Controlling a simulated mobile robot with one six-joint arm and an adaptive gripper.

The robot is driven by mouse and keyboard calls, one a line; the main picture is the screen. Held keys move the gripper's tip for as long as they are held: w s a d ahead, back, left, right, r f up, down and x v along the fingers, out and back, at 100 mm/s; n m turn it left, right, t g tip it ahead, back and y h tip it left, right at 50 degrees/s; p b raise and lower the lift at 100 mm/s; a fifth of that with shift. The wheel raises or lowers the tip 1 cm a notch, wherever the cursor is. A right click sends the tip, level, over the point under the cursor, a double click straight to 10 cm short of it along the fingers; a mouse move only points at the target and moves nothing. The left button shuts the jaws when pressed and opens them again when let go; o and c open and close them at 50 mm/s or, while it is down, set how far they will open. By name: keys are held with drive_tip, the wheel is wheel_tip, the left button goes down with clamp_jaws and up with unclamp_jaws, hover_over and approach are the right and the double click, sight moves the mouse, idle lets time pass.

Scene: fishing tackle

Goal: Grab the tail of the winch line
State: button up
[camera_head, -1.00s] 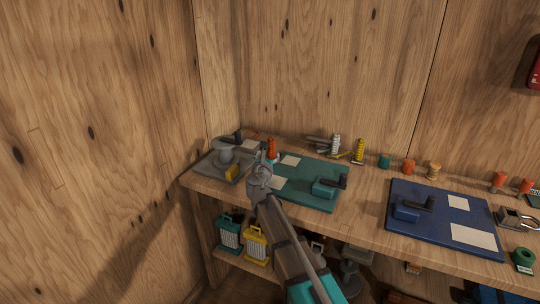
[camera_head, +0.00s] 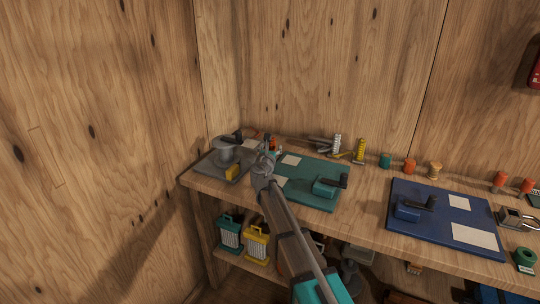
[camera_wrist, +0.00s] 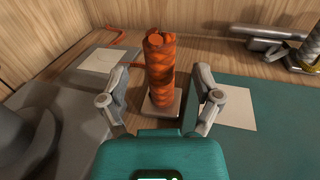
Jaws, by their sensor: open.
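In the wrist view, an upright post wound with orange line (camera_wrist: 160,78) stands on a small pale base between the fingers of my gripper (camera_wrist: 161,88). The fingers are open, one on each side, and gaps show between them and the post. A loose orange strand (camera_wrist: 118,38) lies on the bench behind it to the left; I cannot tell whether it is the winch line's tail. In the head view, my gripper (camera_head: 267,152) mostly hides the post. The grey winch (camera_head: 226,152) with a dark crank stands left of my gripper on a grey mat.
A teal mat (camera_head: 318,198) with a teal reel lies right of my gripper, and a blue mat (camera_head: 440,238) lies farther right. Metal coils (camera_head: 336,145) and small spools (camera_head: 409,166) stand along the back. Wooden walls close off the left and rear.

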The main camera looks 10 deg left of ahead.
sight(271, 146)
drive_tip(key=shift+w+d+f, duration=0.1)
drive_tip(key=shift+w, duration=1.7)
clamp_jaws()
